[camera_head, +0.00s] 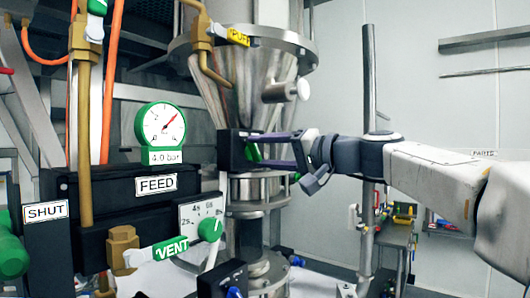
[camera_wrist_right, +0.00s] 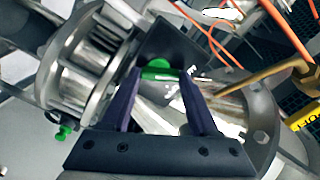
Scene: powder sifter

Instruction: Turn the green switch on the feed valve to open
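A green switch (camera_head: 254,152) sits on a black valve block (camera_head: 228,150) under the steel cone hopper. In the right wrist view, the green switch (camera_wrist_right: 158,70) lies across the gap between my finger tips, in front of a black plate (camera_wrist_right: 185,45). My right gripper (camera_head: 256,151) comes in from the right with its two purple fingers spread, one above and one below the switch. In the wrist view, the fingers of my right gripper (camera_wrist_right: 160,76) stand apart at either end of the switch; contact is unclear. My left gripper is not in view.
A black box with a FEED label (camera_head: 157,184) stands at left, near a SHUT sign (camera_head: 46,211) and a green handle (camera_head: 10,255). A pressure gauge (camera_head: 160,124) and green VENT lever (camera_head: 170,248) are close by. A steel post (camera_head: 369,80) stands behind my right arm.

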